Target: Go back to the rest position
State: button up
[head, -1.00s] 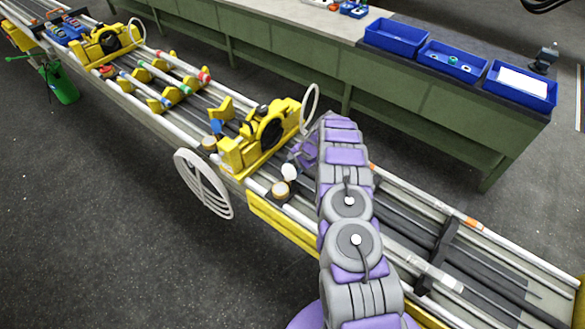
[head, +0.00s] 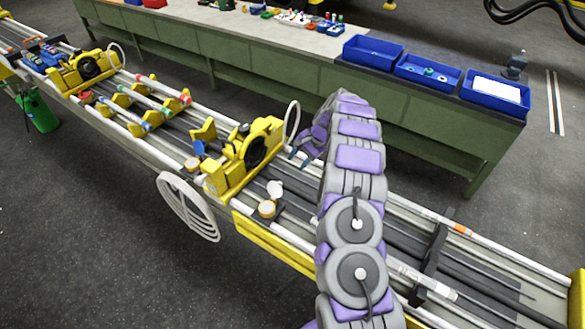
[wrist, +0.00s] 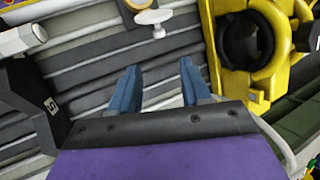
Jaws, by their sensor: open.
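My gripper (head: 301,156) is raised over the rail assembly in the head view, just right of the yellow clamp block (head: 247,155). Part of it is hidden behind my arm. In the wrist view its two blue fingers (wrist: 160,88) are apart with nothing between them. Grey rails lie beyond the fingertips. A white round-headed knob (head: 275,189) stands beside a tan-topped round part (head: 267,208) on the rails, apart from my gripper. The knob also shows at the top of the wrist view (wrist: 153,17).
The long rail assembly (head: 480,255) runs diagonally under my arm. A white hoop (head: 187,207) sticks out at its near side, and a thinner hoop (head: 292,121) rises by the clamp block. A green bench (head: 430,140) with blue bins (head: 428,72) stands behind. Dark floor (head: 90,230) is open in front.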

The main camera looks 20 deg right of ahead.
jog(key=shift+d+r, duration=0.2)
jog(key=shift+r, duration=0.2)
jog(key=s+a+r+n+g+h+b, duration=0.1)
jog(key=s+a+r+n+b, duration=0.25)
jog(key=s+a+r, duration=0.4)
jog(key=s+a+r+n+g+b, duration=0.25)
jog(key=s+a+r+b, duration=0.2)
jog(key=s+a, duration=0.65)
jog(key=s+d+f+n+h+b, duration=0.1)
jog(key=s+f+n+h+b, duration=0.1)
jog(key=s, duration=1.4)
jog(key=s+d+f+n+h+b, duration=0.2)
jog(key=s+b, duration=0.3)
jog(key=s, duration=1.2)
jog(key=shift+d+f+n, duration=0.3)
jog(key=shift+f+n, duration=0.05)
jog(key=shift+n, duration=0.35)
jog(key=shift+w, duration=0.1)
jog(key=shift+c, duration=0.4)
